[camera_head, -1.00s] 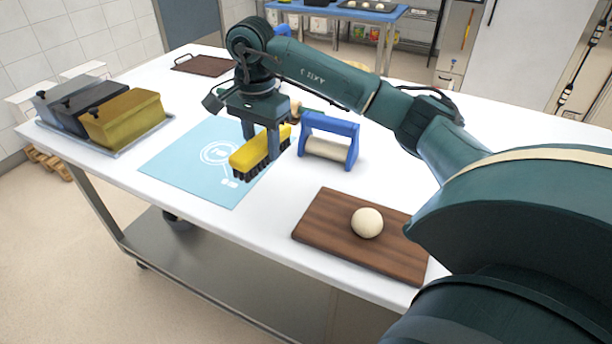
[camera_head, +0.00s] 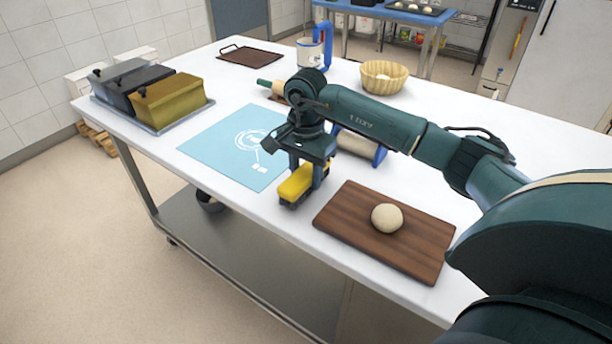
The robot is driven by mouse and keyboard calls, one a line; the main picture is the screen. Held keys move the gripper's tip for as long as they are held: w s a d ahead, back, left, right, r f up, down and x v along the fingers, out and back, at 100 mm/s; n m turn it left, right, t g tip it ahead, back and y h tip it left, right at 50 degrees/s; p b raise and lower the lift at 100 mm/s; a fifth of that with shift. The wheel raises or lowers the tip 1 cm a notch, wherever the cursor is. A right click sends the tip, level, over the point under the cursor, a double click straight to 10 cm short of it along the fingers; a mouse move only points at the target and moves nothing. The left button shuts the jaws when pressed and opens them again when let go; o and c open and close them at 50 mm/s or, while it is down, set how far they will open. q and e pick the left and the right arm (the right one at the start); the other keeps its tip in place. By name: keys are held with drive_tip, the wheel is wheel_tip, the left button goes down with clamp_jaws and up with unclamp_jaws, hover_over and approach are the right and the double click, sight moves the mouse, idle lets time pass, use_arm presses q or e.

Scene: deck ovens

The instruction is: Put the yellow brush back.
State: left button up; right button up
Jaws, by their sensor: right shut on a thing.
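The yellow brush (camera_head: 297,185) has a yellow block and dark bristles facing down. My right gripper (camera_head: 308,178) is shut on it from above, near the table's front edge, between the blue mat and the wooden board. I cannot tell whether the bristles touch the table. A blue stand with a pale roller (camera_head: 355,146) is just behind, partly hidden by my right arm. My left gripper is not in view.
A blue mat (camera_head: 225,150) lies left of the brush. A wooden board (camera_head: 420,250) with a dough ball (camera_head: 387,217) is at right. Lidded bins (camera_head: 170,101) stand on a tray at left.

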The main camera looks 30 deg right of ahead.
drive_tip(key=shift+f, duration=0.65)
drive_tip(key=shift+f, duration=0.15)
drive_tip(key=o, duration=0.9)
drive_tip(key=shift+o, duration=0.2)
